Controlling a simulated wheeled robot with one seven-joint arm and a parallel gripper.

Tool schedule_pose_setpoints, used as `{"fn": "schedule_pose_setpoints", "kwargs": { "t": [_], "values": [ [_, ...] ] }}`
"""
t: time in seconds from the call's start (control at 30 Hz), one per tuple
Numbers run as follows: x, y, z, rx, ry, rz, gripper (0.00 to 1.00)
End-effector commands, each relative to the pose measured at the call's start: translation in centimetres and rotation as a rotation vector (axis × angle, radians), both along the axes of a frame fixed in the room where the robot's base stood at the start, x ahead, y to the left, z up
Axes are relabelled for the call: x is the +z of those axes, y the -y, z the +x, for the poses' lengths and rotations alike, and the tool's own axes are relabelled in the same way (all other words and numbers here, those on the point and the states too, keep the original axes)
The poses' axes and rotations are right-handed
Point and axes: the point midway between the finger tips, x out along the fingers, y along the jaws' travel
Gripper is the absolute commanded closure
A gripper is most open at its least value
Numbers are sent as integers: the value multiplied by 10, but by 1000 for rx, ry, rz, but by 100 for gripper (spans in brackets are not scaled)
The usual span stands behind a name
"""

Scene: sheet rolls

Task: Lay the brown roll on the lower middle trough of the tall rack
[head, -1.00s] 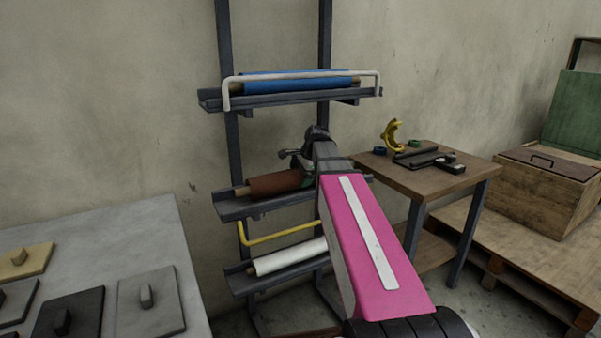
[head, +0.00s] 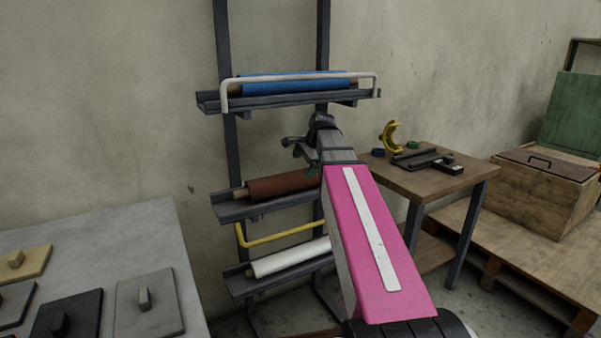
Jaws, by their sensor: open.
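The brown roll (head: 280,187) lies lengthwise on a trough (head: 262,208) of the tall rack (head: 233,160), between the trough with the blue roll above and the one with the white roll below. Its left core end shows; its right end is hidden behind my pink arm. My gripper (head: 298,157) is open and empty, above the brown roll and apart from it in the picture. Its fingers are small and partly hidden by the wrist.
A blue roll (head: 290,86) lies on the upper trough behind a white bar (head: 300,76). A white roll (head: 290,257) lies below, under a yellow bar (head: 275,237). A small table (head: 430,186) with tools stands right; a grey table (head: 120,235) stands left.

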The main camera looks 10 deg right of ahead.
Motion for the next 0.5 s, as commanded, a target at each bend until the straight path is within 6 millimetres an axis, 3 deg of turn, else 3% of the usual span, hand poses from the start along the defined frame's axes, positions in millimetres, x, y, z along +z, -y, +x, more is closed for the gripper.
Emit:
{"fn": "schedule_pose_setpoints", "kwargs": {
  "t": [0.2, 0.5],
  "values": [
    [32, 10, -12, -1, 2, 0, 0],
    [53, 16, -20, 0, 0, 0, 0]
  ]
}}
